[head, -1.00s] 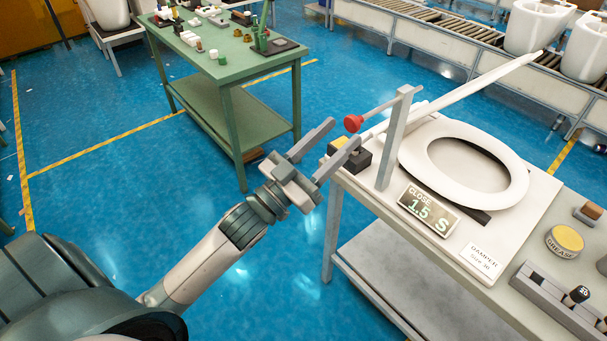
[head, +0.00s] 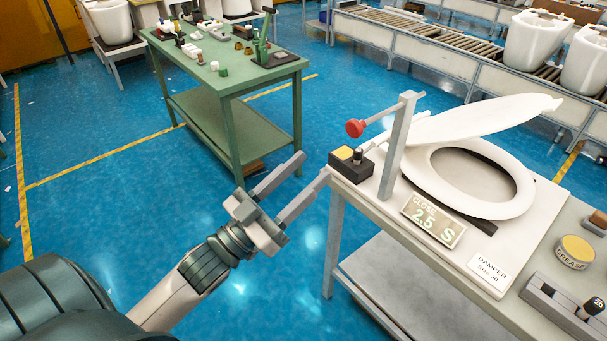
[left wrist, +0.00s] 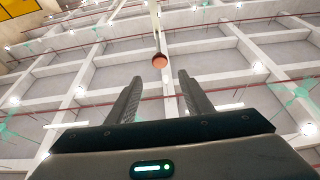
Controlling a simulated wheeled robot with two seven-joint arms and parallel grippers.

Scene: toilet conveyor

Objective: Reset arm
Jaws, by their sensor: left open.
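My left gripper (head: 290,190) is open and empty over the blue floor, just left of the test table's near left corner. In the left wrist view its two fingers (left wrist: 158,98) are apart with nothing between them, and the camera faces the ceiling. On the table, a toilet seat ring (head: 470,205) lies flat and its lid (head: 480,118) is tilted up behind it. A grey post (head: 397,145) with a red knob (head: 355,128) stands beside the seat; the knob also shows in the left wrist view (left wrist: 159,61). My right gripper is not in view.
A black box with a yellow button (head: 343,153) sits at the table corner near my gripper. A display (head: 432,220) reads CLOSE 2.5 S. A grease tin (head: 576,250) stands at right. A green table (head: 230,70) stands behind; floor between is clear.

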